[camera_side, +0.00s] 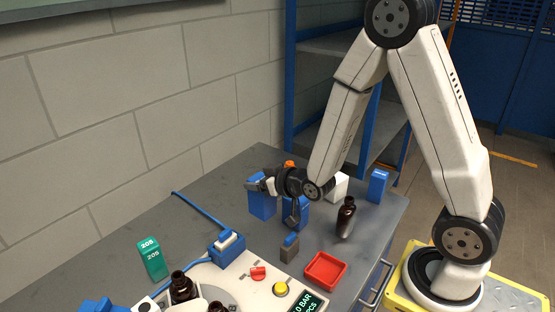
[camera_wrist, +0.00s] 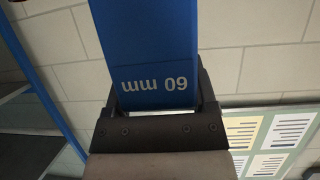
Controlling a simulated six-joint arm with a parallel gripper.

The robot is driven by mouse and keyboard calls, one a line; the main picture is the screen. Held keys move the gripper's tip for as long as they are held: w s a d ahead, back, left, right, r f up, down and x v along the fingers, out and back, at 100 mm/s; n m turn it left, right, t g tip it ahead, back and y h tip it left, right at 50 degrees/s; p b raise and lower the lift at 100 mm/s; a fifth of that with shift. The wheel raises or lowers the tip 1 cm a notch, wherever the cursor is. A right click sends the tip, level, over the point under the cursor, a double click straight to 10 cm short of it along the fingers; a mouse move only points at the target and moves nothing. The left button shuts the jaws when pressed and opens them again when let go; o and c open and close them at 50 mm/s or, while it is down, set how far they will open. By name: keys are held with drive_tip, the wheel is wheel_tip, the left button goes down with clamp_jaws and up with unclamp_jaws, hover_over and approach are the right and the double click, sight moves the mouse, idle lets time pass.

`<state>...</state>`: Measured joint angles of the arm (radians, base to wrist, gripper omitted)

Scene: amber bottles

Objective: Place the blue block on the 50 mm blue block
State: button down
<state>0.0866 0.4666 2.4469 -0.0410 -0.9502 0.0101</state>
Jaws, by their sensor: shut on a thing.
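My gripper (camera_side: 262,185) is shut on a blue block (camera_side: 262,206). In the wrist view the gripper (camera_wrist: 158,108) has a finger on each side of this block (camera_wrist: 148,45), whose printed label reads "60 mm" upside down. I cannot tell from the side view whether its lower end touches anything. Another blue block (camera_side: 302,209) stands on the table just to the right, partly hidden behind my wrist. A third blue block (camera_side: 377,187) stands at the back right, apart from my gripper. No size label is readable on these two, so I cannot tell which is 50 mm.
A white block (camera_side: 338,187), a brown bottle (camera_side: 346,217), a grey and blue block (camera_side: 289,248) and a red tray (camera_side: 325,270) stand on the grey table. A teal block (camera_side: 152,259) and a panel (camera_side: 245,280) with bottles lie nearer. The table's left part is mostly clear.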

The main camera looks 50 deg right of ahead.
drive_tip(key=shift+d+r, duration=0.1)
drive_tip(key=s+d+r+m+g+h, duration=0.3)
drive_tip(key=s+d+r+m+h, duration=0.15)
drive_tip(key=d, duration=0.55)
drive_tip(key=s+d+r+m+g+h, duration=0.35)
drive_tip(key=d+m+h, duration=0.25)
drive_tip(key=d, duration=0.5)
drive_tip(key=s+d+r+m+g, duration=0.1)
drive_tip(key=s+d+m+g, duration=0.25)
drive_tip(key=s, duration=0.35)
drive_tip(key=s+d+r+m+g+h, duration=0.1)
drive_tip(key=s+d+m+g, duration=0.1)
drive_tip(key=s+m+g, duration=0.3)
drive_tip(key=s+d+r+m+g, duration=0.1)
drive_tip(key=s+d+m+g, duration=0.2)
drive_tip(key=s, duration=0.5)
drive_tip(key=w+d+f, duration=0.9)
drive_tip(key=shift+d, duration=0.2)
drive_tip(key=shift+f, duration=0.1)
